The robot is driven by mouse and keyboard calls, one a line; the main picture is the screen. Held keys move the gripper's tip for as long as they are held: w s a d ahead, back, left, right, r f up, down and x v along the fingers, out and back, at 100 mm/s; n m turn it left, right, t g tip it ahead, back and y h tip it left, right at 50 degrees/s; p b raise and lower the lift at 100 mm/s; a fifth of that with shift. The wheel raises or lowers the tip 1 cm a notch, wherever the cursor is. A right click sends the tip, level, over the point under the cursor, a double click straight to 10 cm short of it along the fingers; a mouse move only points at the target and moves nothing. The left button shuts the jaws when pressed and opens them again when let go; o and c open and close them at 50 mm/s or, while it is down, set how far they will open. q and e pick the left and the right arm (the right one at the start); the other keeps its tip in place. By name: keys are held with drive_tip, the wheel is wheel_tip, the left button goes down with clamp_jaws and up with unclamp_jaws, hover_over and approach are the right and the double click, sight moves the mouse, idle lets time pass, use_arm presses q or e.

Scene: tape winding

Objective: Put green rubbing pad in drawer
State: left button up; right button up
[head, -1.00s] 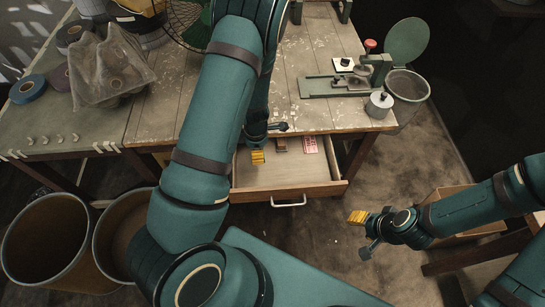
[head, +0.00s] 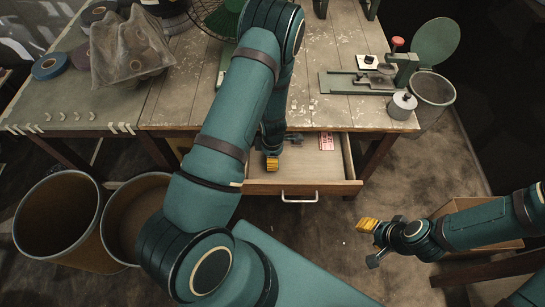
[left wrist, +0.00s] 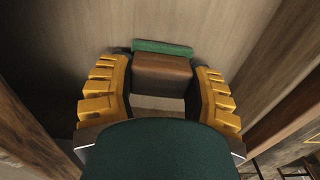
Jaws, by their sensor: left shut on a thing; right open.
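The rubbing pad is a brown block (left wrist: 162,75) with a green strip (left wrist: 163,47) along its far edge in the left wrist view. My left gripper (head: 272,163) is shut on it, with a yellow finger (left wrist: 104,92) on each side. The gripper is inside the outline of the open drawer (head: 325,187), over its wooden floor. I cannot tell whether the pad touches the floor. In the head view the pad is hidden by the gripper and arm. My right gripper (head: 367,225) is open and empty, low at the right, away from the drawer.
A red-and-white card (head: 326,142) lies at the back right of the drawer. The drawer handle (head: 299,196) is at its front. The worn wooden table (head: 335,113) is above it, with a green press (head: 380,75) and metal pot (head: 403,104). Two bins (head: 60,222) stand at the left.

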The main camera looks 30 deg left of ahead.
use_arm(q)
drive_tip(key=shift+f, duration=0.2)
drive_tip(key=o, duration=1.1)
